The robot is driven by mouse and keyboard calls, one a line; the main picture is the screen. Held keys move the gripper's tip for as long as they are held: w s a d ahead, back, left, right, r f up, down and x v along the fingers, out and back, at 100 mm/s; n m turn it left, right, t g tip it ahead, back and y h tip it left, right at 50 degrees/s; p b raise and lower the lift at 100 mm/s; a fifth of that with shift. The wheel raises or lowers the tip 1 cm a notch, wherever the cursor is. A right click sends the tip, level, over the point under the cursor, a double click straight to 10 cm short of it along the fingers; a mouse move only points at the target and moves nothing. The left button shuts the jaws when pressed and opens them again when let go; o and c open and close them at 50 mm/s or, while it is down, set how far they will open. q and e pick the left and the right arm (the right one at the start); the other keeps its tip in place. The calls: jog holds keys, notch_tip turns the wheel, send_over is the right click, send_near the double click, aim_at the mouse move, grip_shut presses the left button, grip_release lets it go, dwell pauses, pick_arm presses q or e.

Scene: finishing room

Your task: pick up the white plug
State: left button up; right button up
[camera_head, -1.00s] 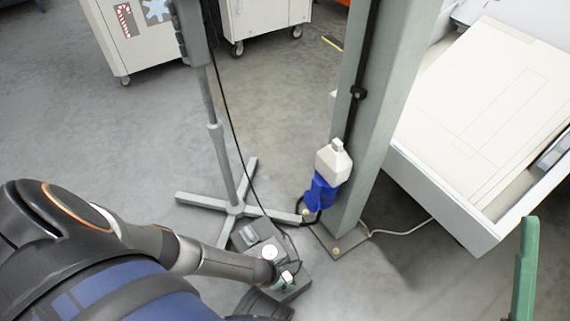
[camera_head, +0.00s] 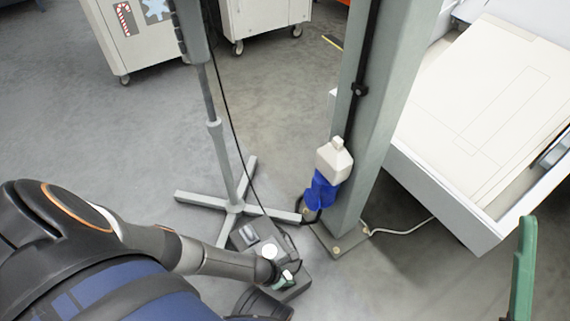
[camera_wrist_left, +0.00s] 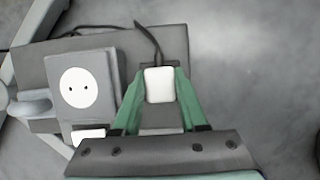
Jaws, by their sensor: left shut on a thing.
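The white plug (camera_wrist_left: 160,85) sits between the two green fingers of my left gripper (camera_wrist_left: 158,95) in the left wrist view. The gripper is shut on it. A dark cord runs from the plug. Behind the plug is a grey box (camera_wrist_left: 115,42) with a round white socket (camera_wrist_left: 79,88) to the left of the plug. In the head view my left gripper (camera_head: 284,280) is at the grey box (camera_head: 298,268) on the floor, and the plug is mostly hidden there. I cannot tell whether the plug still touches the box.
A grey stand (camera_head: 235,209) with crossed feet is just behind the box. A green-grey post (camera_head: 375,130) with a white and blue connector (camera_head: 334,162) rises to the right. A white drawer unit (camera_head: 440,195) stands at the far right. Open floor (camera_head: 100,130) lies at the left.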

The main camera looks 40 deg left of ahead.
pick_arm(q)
grip_shut()
